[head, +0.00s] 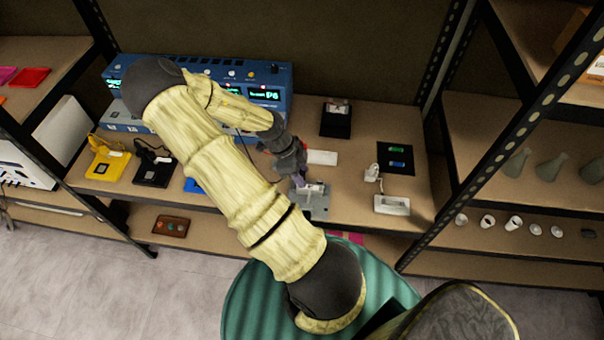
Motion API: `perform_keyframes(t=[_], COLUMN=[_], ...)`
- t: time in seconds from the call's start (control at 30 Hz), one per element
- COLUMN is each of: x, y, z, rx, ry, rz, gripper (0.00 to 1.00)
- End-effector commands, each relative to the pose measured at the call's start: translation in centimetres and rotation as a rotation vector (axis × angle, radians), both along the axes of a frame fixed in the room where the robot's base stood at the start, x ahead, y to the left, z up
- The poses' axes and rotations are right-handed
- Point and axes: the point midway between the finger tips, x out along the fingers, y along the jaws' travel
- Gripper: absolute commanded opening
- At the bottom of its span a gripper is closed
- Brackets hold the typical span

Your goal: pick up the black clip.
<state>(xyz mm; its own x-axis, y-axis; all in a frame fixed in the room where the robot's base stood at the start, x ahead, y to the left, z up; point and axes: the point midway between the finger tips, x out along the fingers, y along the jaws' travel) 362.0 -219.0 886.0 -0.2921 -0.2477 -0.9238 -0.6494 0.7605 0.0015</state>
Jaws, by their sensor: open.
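A black clip-like piece (148,153) with a thin cable lies on a black pad (152,175) at the left of the bench; its exact shape is too small to tell. My gripper (299,184) is well to the right of it, open, low over a grey metal block (314,207) near the bench's front edge. Something small and pale purple shows at the fingertips; I cannot tell whether they touch it. My arm crosses the middle of the bench and hides part of it.
A yellow pad (107,167) lies left of the black one, and a blue pad (192,186) is partly behind my arm. A blue instrument (265,78) stands at the back. A white holder (391,205) stands at the right. Shelf posts flank the bench (350,210).

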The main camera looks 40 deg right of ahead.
Motion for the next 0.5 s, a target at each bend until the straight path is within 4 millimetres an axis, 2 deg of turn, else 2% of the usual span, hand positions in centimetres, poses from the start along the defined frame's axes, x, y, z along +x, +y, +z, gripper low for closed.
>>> perform_keyframes(t=[0.5], x=[0.03], y=[0.00], z=[0.00], rx=[0.000], ry=[-0.001], rz=[0.000], gripper=[0.40])
